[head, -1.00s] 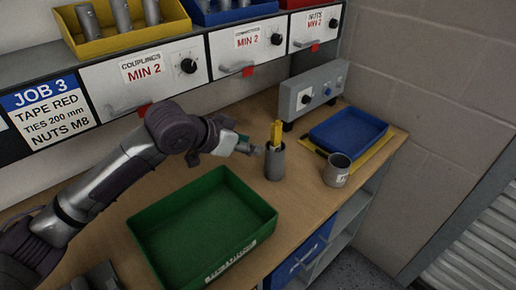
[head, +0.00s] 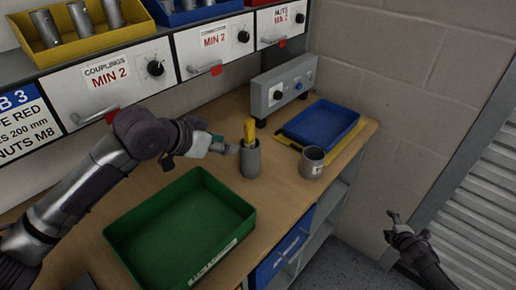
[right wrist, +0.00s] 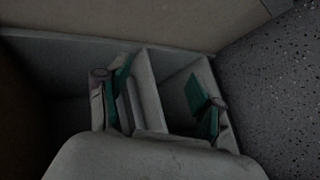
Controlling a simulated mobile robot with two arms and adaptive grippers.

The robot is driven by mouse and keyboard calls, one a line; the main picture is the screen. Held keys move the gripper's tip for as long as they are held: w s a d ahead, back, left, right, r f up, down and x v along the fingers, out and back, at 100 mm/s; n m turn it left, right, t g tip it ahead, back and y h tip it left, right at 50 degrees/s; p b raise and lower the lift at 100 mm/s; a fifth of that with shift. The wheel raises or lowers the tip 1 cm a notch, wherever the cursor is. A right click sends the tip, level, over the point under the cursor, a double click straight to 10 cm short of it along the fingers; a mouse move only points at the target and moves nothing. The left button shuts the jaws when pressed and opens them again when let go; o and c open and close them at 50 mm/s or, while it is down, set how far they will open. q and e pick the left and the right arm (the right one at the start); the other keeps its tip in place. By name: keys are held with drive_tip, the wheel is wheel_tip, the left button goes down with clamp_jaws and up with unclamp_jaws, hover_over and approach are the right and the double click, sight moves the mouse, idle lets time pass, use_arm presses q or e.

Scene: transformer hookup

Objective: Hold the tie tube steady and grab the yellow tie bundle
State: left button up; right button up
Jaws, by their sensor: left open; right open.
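The tie tube is a grey cylinder (head: 250,160) standing upright on the wooden bench in the head view. The yellow tie bundle (head: 250,131) stands in it, with its upper end sticking out of the top. My left gripper (head: 232,149) is open at the tube's left side, its fingertips close to the wall. I cannot tell whether they touch it. My right gripper (head: 392,223) is open and empty, off to the right beyond the bench edge. Its two spread fingers with green pads also show in the right wrist view (right wrist: 160,105).
A green tray (head: 128,222) lies in front of the tube. A grey control box (head: 281,91) is behind. Shelves lie under the bench's right edge.

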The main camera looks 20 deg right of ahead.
drive_tip(key=w+d+r+n+t, duration=0.25)
drive_tip(key=w+r, duration=0.35)
drive_tip(key=r, duration=0.3)
drive_tip(key=w+a+r+n+t+y, duration=0.1)
drive_tip(key=w+a+r+n+t, duration=0.1)
drive_tip(key=w+a+r+n, duration=0.55)
wheel_tip(320, 180, up, 19)
drive_tip(key=n+t+y, duration=0.3)
drive_tip(key=n+y, duration=0.4)
drive_tip(key=n, duration=0.6)
hover_over(254, 166)
drive_tip(key=s, duration=0.3)
drive_tip(key=shift+w+d+r+g, duration=0.2)
drive_tip(key=shift+d+g, duration=0.05)
drive_tip(key=shift+d, duration=0.15)
drive_tip(key=shift+w+a+f+n, duration=0.15)
drive_tip(key=shift+f+n, duration=0.1)
drive_tip(key=shift+n, duration=0.35)
wheel_tip(254, 166, down, 8)
drive_tip(key=shift+f, duration=0.1)
drive_tip(key=x, duration=0.7)
drive_tip(key=shift+w, duration=0.25)
